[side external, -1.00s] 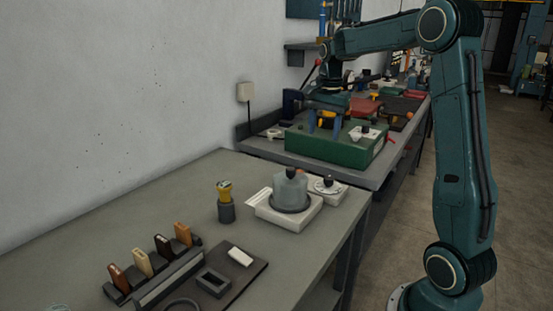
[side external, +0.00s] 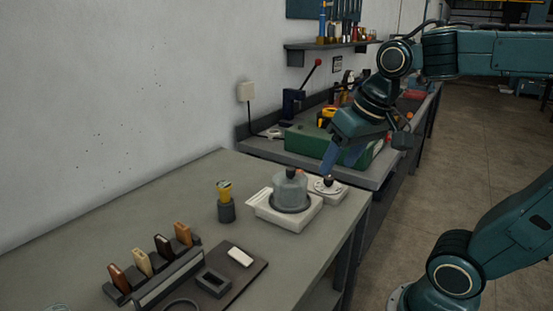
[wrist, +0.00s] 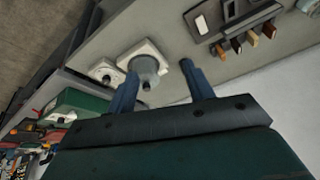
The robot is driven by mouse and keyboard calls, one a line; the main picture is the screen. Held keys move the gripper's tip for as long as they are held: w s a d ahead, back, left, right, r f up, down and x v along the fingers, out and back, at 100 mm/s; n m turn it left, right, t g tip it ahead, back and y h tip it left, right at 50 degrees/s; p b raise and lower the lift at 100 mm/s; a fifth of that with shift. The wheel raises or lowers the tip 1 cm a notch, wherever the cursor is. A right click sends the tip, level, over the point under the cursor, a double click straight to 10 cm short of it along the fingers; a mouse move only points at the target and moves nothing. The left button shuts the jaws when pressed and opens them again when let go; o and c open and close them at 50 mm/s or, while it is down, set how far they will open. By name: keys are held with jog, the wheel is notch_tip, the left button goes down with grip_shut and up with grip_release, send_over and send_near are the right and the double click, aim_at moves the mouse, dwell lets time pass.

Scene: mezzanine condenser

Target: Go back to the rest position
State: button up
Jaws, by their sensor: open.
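My gripper (side external: 340,160) is open and empty. In the side external view it hangs at the end of my bent arm, fingers pointing down and to the left, in front of the green box (side external: 305,141) and above the small white dial unit (side external: 328,189) in the picture. In the wrist view its two blue fingers (wrist: 158,73) stand apart with nothing held between them. The glass-domed device (wrist: 146,66) shows behind the gap between them. The exact height of the gripper over the bench cannot be told.
The near bench (side external: 150,200) carries the domed device on a white base, a dark cup with a yellow-topped item (side external: 226,203), and a rack of several handled tools (side external: 160,262). A wall shelf (side external: 320,45) runs behind the far bench. Open floor lies right.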

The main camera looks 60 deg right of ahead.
jog(key=s+a+f+n+t, duration=0.1)
jog(key=s+a+f+n, duration=0.2)
jog(key=s+n, duration=0.1)
jog(key=shift+s+a+y, duration=0.15)
jog(key=shift+s+y, duration=0.15)
jog(key=shift+s, duration=0.4)
